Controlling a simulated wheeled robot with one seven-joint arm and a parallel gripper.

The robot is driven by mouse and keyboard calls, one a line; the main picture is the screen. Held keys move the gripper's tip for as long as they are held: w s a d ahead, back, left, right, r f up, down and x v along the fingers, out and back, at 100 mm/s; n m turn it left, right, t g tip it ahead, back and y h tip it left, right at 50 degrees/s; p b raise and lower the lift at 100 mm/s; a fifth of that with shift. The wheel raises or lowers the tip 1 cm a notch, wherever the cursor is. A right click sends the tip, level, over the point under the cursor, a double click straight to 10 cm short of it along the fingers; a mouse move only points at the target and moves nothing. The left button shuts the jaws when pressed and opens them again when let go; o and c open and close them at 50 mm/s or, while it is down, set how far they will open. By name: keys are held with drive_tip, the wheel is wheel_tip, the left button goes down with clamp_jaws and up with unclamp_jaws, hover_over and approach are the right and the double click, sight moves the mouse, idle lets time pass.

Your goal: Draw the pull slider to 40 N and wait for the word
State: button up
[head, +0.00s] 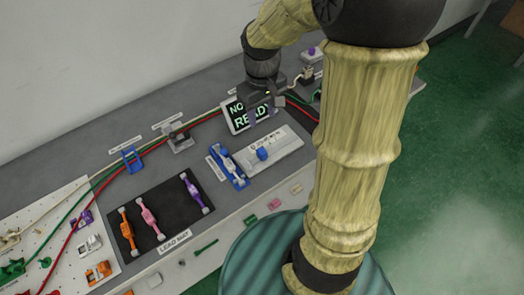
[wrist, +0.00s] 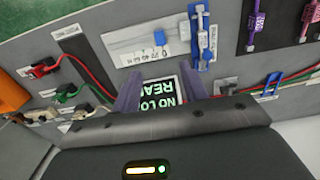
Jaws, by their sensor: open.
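The pull slider is a pale plate (head: 275,150) with a blue knob (head: 262,153) and small scale marks. In the wrist view its plate (wrist: 130,42) and knob (wrist: 159,38) lie beyond my fingertips. The scale figures are too small to read surely. A display (head: 238,117) beside it shows green text, "NO" above "READY", partly covered; in the wrist view the display (wrist: 165,103) reads "NO LO" and "REA". My gripper (head: 262,108) is over the display's right part; in the wrist view its open purple fingers (wrist: 163,82) frame the display, empty and apart from the knob.
A blue fixture (head: 228,167) stands left of the slider plate. A dark mat (head: 158,228) with orange, pink and purple pieces lies farther left. Red and green cables (head: 192,124) run along the back. A white pegboard (head: 60,222) is at far left. Grey bench (head: 85,155) shows between fixtures.

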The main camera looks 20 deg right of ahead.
sight(262, 150)
wheel_tip(262, 150, down, 17)
drive_tip(key=shift+f+b, duration=0.2)
drive_tip(key=shift+b, duration=0.85)
drive_tip(key=shift+c, duration=0.4)
drive_tip(key=c, duration=0.8)
drive_tip(key=shift+o, duration=0.2)
